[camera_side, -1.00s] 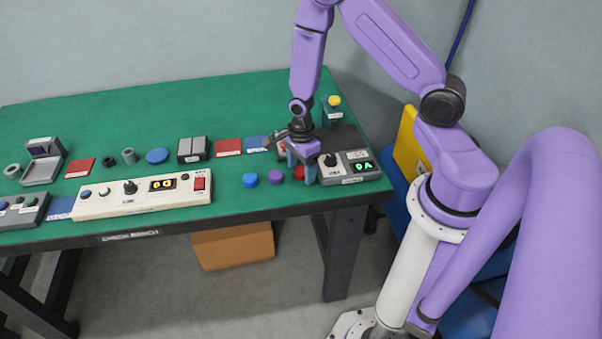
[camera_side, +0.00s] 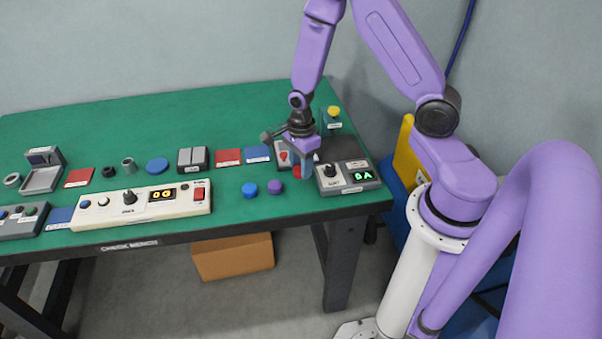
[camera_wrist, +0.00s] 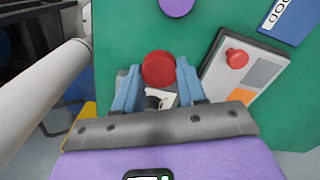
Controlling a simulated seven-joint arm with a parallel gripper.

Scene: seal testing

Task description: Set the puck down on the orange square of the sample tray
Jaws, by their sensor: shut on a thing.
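The red puck (camera_wrist: 158,67) sits between the two blue fingertips of my gripper (camera_wrist: 157,70), which is shut on it. In the side view my gripper (camera_side: 302,165) holds the puck (camera_side: 298,171) a little above the table, just left of the grey dial box. The sample tray (camera_wrist: 214,80) lies to the right of the fingers in the wrist view. It bears a red knob-like piece (camera_wrist: 237,58), a grey square (camera_wrist: 262,72) and an orange square (camera_wrist: 242,96), which looks bare. In the side view the tray (camera_side: 282,147) is partly behind my gripper, and its orange square is hidden.
A blue puck (camera_side: 249,189) and a purple puck (camera_side: 274,187) lie to the left. A blue labelled card (camera_side: 257,153) lies beside the tray.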

